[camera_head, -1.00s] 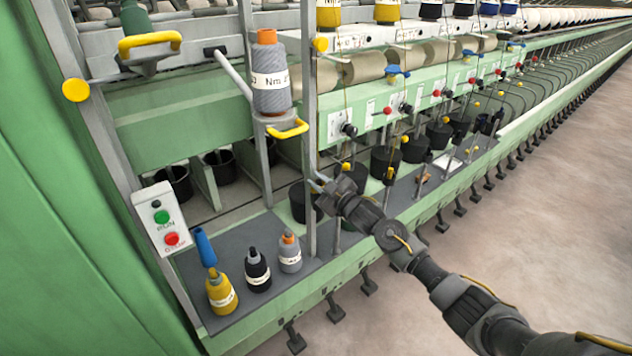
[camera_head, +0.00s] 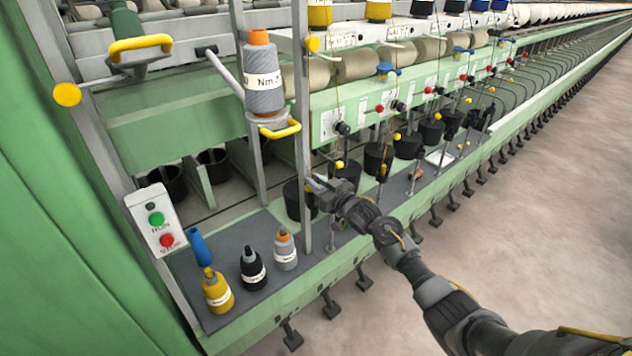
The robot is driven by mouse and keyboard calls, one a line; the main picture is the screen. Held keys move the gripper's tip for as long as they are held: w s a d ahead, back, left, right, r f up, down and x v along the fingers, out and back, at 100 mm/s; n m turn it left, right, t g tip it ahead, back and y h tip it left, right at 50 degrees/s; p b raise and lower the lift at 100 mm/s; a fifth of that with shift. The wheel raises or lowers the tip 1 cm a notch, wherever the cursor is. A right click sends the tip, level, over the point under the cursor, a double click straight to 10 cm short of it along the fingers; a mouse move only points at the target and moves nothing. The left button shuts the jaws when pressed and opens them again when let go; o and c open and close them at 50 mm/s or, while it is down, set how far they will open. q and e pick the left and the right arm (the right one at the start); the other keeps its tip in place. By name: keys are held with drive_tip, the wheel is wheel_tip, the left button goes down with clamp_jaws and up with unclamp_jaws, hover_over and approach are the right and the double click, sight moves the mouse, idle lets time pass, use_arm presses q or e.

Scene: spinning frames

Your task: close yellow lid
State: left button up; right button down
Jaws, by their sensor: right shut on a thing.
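Several small yellow caps show on the machine, and I cannot tell which is the yellow lid. One yellow cap (camera_head: 339,164) sits just up and right of my right gripper. A yellow knob (camera_head: 312,44) is higher, beside the grey post (camera_head: 303,130). My right gripper (camera_head: 317,185) reaches in from the lower right, next to the post and in front of a black can (camera_head: 297,205). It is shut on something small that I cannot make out. My left gripper is not in view.
A grey bobbin (camera_head: 263,90) stands above a yellow handle (camera_head: 281,130). A button box (camera_head: 157,222) hangs at the left. Yellow (camera_head: 217,292), black (camera_head: 252,268) and grey (camera_head: 285,250) bobbins stand on the low ledge. The aisle floor (camera_head: 540,220) at right is clear.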

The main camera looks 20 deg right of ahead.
idle(0.4)
drive_tip(key=c, duration=1.4)
unclamp_jaws()
drive_tip(key=b+v, duration=0.2)
drive_tip(key=v, duration=0.8)
drive_tip(key=shift+s+d+b, duration=0.15)
drive_tip(key=shift+s+b, duration=0.15)
drive_tip(key=shift+s, duration=0.05)
drive_tip(key=shift+f, duration=0.1)
